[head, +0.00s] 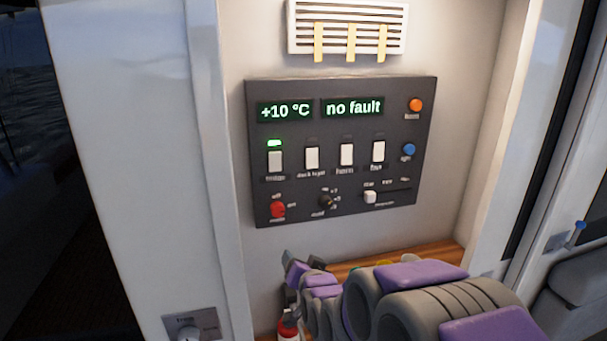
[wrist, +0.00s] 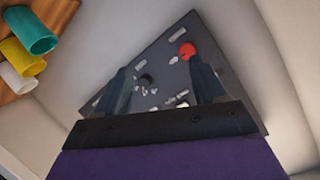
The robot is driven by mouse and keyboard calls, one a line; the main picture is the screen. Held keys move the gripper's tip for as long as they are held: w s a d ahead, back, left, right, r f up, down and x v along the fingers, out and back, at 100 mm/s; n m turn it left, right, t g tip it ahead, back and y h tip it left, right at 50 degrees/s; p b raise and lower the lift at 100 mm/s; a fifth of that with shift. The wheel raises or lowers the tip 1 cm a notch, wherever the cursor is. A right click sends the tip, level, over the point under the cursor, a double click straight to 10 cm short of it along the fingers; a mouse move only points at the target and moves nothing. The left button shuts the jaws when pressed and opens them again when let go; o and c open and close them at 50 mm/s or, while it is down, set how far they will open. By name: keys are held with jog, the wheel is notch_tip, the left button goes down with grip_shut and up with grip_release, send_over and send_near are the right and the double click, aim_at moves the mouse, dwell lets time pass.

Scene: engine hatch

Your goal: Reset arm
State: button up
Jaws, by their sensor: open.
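My gripper (wrist: 163,92) shows in the wrist view as two dark fingers spread apart, with nothing between them. Beyond the fingers is the dark control panel (wrist: 185,50), tilted in this view, with a red knob (wrist: 187,50) and a small black knob (wrist: 145,80). In the head view my purple and grey arm (head: 430,300) is low at the bottom right, below the panel (head: 300,215). The gripper end is partly hidden behind the arm's own links, near the bottom centre (head: 303,266).
The panel has several white switches, a red knob (head: 278,210), and displays reading "+10 °C" and "no fault". A vent (head: 347,28) with yellow strips is above. A wooden shelf (head: 440,256) lies below. Green, yellow and white cylinders (wrist: 30,30) show in the wrist view.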

jog(key=s+d+f+n+g+h+b, duration=0.1)
jog(key=s+d+f+g, duration=0.15)
jog(key=s, duration=0.35)
jog(key=s+d+f+g+h+b, duration=0.1)
jog(key=s+d+f+g, duration=0.2)
jog(key=s, duration=0.4)
jog(key=s+d+f+n+g+h, duration=0.1)
jog(key=s+d+g, duration=0.2)
jog(key=s+d, duration=0.25)
jog(key=s+d+g+b, duration=0.1)
jog(key=s+d+g, duration=0.1)
jog(key=s, duration=1)
jog(key=s+d+g+h+b, duration=0.1)
jog(key=s+g, duration=0.4)
jog(key=s, duration=0.7)
jog(key=shift+s+d+f+n, duration=0.4)
jog(key=shift+d, duration=0.5)
jog(key=shift+c, duration=0.3)
